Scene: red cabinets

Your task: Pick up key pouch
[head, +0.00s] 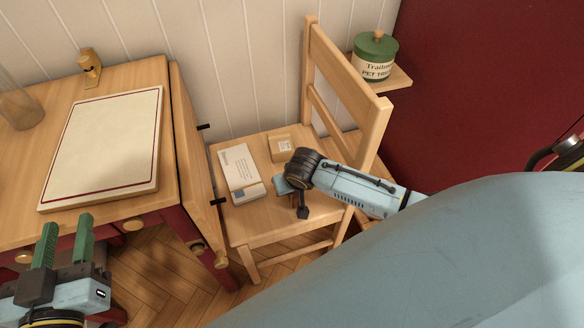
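My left gripper (64,236) is at the lower left, in front of the desk's front edge. Its two green-padded fingers stand apart with nothing between them. My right arm comes in from the right over the wooden chair (262,228). Its dark wrist is above the seat, and the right gripper (290,187) is mostly hidden under it, so its fingers do not show clearly. A small dark piece hangs below that wrist; I cannot tell if it is part of the gripper or a pouch. I cannot make out a key pouch for certain.
A white printed packet (238,168) and a small cardboard box (281,148) lie on the seat. The desk (150,78) at left holds a white board (105,140), a brass piece (90,68) and a glass jar (18,105). A green treat tin (375,58) stands on a shelf.

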